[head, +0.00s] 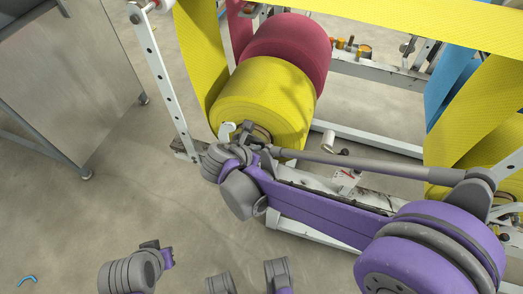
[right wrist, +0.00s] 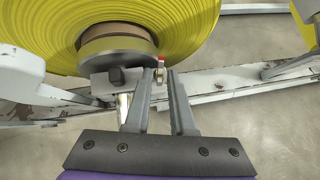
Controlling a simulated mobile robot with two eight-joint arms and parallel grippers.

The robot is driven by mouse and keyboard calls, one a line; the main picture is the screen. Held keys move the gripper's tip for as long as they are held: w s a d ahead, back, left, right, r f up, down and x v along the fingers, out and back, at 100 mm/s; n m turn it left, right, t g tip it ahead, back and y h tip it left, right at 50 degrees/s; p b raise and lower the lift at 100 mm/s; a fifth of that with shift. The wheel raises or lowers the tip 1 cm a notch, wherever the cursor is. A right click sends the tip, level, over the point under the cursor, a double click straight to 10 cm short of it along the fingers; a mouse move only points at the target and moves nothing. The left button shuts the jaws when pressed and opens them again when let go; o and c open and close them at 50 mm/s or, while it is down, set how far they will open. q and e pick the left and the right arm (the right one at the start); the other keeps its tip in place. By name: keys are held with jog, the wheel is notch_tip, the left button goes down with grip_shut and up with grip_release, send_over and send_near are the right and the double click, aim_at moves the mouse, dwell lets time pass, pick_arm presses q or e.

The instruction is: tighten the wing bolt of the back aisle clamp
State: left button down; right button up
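The yellow roll (head: 262,95) sits on its shaft in the white frame. A small brass-coloured piece with a red top, apparently the wing bolt (right wrist: 160,68), is beside the block. My right gripper (right wrist: 162,76) is at the clamp, its fingers apart on either side of this piece; contact cannot be made out. In the head view the right gripper (head: 246,130) is small against the roll. My left wrist (head: 150,258) is at the lower left; its fingers cannot be made out.
A dark red roll (head: 290,45) is behind the yellow one. A white rail (right wrist: 235,87) runs beside the clamp. Another yellow roll (head: 480,155) is at the right. A metal cabinet (head: 70,75) stands at the left, with bare floor (head: 130,190) before it.

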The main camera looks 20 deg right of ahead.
jog(key=shift+x, duration=0.85)
grip_shut()
jog(key=m+g, duration=0.1)
jog(key=m, duration=0.1)
jog(key=m+g+h, duration=0.1)
jog(key=shift+w+a+m+h, duration=0.15)
jog(key=shift+w+m+h, duration=0.15)
jog(key=shift+m, duration=0.1)
jog(key=shift+w+m+g+h+p, duration=0.1)
jog(key=shift+m+g+h+p, duration=0.35)
jog(key=shift+m+g, duration=1.2)
jog(key=shift+m, duration=0.25)
